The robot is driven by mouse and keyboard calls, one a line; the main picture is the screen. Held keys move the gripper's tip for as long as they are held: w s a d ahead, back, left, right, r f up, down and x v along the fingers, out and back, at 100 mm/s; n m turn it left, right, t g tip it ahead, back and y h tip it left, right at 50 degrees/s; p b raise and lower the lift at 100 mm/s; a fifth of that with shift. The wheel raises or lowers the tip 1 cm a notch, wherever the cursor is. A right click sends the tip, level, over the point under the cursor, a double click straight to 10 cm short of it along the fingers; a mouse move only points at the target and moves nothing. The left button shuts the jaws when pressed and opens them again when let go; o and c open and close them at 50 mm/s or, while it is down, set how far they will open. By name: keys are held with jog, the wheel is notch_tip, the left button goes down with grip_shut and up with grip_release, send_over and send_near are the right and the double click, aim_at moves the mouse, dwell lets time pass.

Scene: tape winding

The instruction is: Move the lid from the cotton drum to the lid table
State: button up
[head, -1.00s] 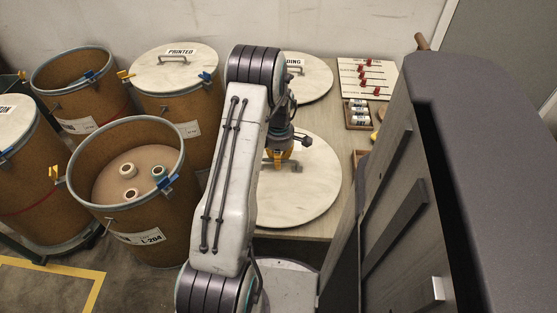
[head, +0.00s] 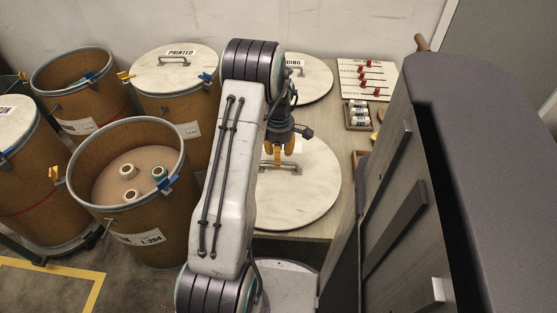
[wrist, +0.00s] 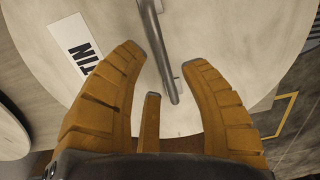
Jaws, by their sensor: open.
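A pale round lid on the far-left drum (head: 12,175) has a label ending in "ON" (head: 10,122); the picture edge cuts it off. Another pale round lid (head: 315,195) lies flat on the grey wooden table (head: 345,130). Its metal handle (wrist: 158,50) and a partly visible label reading "TIN" (wrist: 75,45) show in the wrist view. My gripper (head: 284,148) is open above this lid, its yellow fingers (wrist: 165,75) apart and empty around the handle's near end. My arm hides the lid's left part in the head view.
A lid labelled "DING" (head: 312,80) lies farther back on the table. A "PRINTED" lid (head: 165,75) covers the back drum. Two open drums (head: 150,235) (head: 115,100) stand left; the nearer holds several spools. A dark grey cabinet (head: 470,120) stands right of the table.

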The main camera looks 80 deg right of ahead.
notch_tip(320, 180, up, 9)
jog(key=shift+d, duration=0.15)
dwell(0.8)
jog(key=w+a+r+h+p, duration=0.1)
jog(key=w+a+r+p, duration=0.4)
jog(key=w+r, duration=0.4)
jog(key=w+a+r+p, duration=0.2)
jog(key=w+a+r, duration=0.5)
jog(key=w, duration=0.4)
jog(key=w+a+r+t+p, duration=0.1)
jog(key=w+a+r+p, duration=0.2)
jog(key=a+r, duration=0.4)
jog(key=w+a+r+t+p, duration=0.1)
jog(key=w+a+r+p, duration=0.25)
jog(key=a, duration=0.55)
jog(key=s+a+r+p, duration=0.3)
jog(key=a+r, duration=0.1)
jog(key=a, duration=0.5)
jog(key=s+a+r+t+p, duration=0.1)
jog(key=s+a+r+p, duration=0.2)
jog(key=a, duration=0.6)
jog(key=shift+r+m+y+p, duration=0.4)
jog(key=shift+r+p, duration=0.15)
jog(key=shift+p, duration=0.1)
